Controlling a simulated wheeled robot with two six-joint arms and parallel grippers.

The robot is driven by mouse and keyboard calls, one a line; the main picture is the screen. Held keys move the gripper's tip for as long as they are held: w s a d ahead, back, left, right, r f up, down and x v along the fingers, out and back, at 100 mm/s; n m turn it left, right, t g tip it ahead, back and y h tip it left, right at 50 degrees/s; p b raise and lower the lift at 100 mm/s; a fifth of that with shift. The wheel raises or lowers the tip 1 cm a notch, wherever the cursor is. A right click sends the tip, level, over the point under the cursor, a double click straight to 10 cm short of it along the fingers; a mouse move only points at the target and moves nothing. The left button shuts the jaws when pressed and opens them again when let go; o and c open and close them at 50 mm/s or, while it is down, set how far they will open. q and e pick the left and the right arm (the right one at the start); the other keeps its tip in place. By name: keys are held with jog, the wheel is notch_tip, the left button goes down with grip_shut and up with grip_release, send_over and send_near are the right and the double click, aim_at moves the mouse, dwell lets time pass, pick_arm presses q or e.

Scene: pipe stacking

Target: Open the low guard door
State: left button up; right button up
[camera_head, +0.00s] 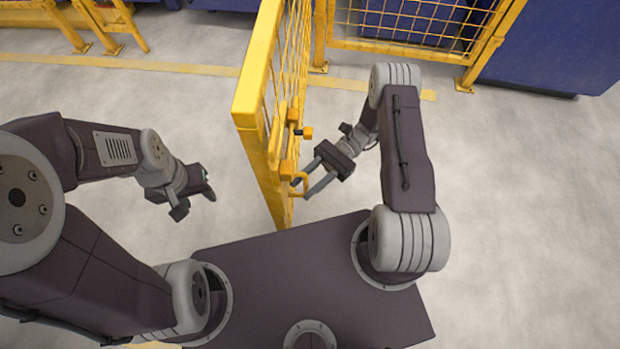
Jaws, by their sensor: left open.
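The yellow guard door (257,125), a frame with wire mesh, stands in the middle of the camera_head view, seen nearly edge-on. It extends toward my base, at an angle to the fence behind. A small yellow handle (299,181) and a latch with a dark knob (304,132) are on its right face. My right gripper (306,183) is at the handle, its two fingers visibly apart on either side of the handle's end. Whether they touch it is unclear. My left gripper (197,204) is open and empty, left of the door and apart from it.
Yellow mesh fence (415,25) stands behind on the right, with blue machinery (550,50) beyond. Yellow fence posts (125,25) stand at the back left. A yellow line (170,67) crosses the floor. The grey floor at right is clear.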

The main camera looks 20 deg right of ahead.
jog(key=v, duration=0.8)
jog(key=shift+w+d+p, duration=0.2)
jog(key=shift+d+p, duration=0.15)
jog(key=shift+p, duration=0.05)
